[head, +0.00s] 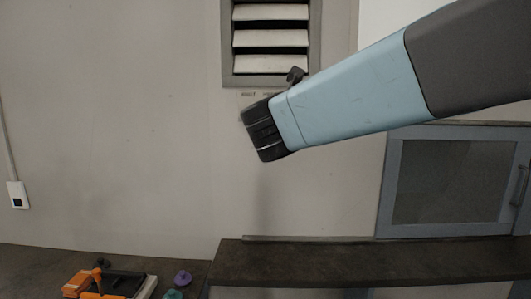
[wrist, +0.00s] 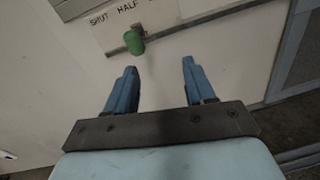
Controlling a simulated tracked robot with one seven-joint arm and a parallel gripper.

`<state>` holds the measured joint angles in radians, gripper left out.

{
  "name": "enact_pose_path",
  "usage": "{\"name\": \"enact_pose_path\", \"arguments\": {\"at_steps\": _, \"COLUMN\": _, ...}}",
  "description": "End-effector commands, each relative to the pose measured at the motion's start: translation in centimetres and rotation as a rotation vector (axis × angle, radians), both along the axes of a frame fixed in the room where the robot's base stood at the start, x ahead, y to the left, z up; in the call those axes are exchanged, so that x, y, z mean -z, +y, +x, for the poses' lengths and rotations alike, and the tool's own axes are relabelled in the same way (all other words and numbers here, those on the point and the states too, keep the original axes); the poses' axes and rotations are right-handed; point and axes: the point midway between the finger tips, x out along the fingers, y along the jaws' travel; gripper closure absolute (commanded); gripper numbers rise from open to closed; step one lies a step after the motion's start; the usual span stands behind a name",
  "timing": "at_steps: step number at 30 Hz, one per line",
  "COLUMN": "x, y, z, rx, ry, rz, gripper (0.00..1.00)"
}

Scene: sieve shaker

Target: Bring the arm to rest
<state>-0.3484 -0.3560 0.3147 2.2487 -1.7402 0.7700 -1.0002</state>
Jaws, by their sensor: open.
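My gripper (wrist: 159,66) shows in the wrist view with its two blue fingers apart and nothing between them. A green knob (wrist: 133,42) is on the pale wall beyond the left fingertip, just below the printed words "SHUT" and "HALF". The knob and fingers appear apart, though the exact gap is hard to judge. In the head view my arm reaches in from the upper right, its dark end in front of the wall below the vent. The fingers and the green knob cannot be made out there.
A louvred vent (head: 271,40) is on the wall above my arm. A grey-framed cabinet (head: 389,190) stands at right on a dark raised shelf (head: 350,262). Orange and black items (head: 100,284) lie on the lower bench at left.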

Motion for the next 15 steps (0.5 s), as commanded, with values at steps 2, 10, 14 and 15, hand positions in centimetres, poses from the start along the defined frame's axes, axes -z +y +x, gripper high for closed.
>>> {"name": "enact_pose_path", "arguments": {"at_steps": 2, "x": 0.9, "y": -3.2, "z": -0.4, "rx": 0.088, "ry": 0.03, "rz": 0.14, "gripper": 0.46}}
{"name": "enact_pose_path", "arguments": {"at_steps": 10, "x": 6.3, "y": -13.7, "z": -4.2, "rx": 0.467, "ry": 0.104, "rz": 0.761, "gripper": 0.46}}
{"name": "enact_pose_path", "arguments": {"at_steps": 14, "x": 9.1, "y": -17.1, "z": -7.0, "rx": 0.655, "ry": 0.105, "rz": 1.066, "gripper": 0.46}}
{"name": "enact_pose_path", "arguments": {"at_steps": 15, "x": 10.0, "y": -18.0, "z": -7.8, "rx": 0.715, "ry": 0.102, "rz": 1.16, "gripper": 0.46}}
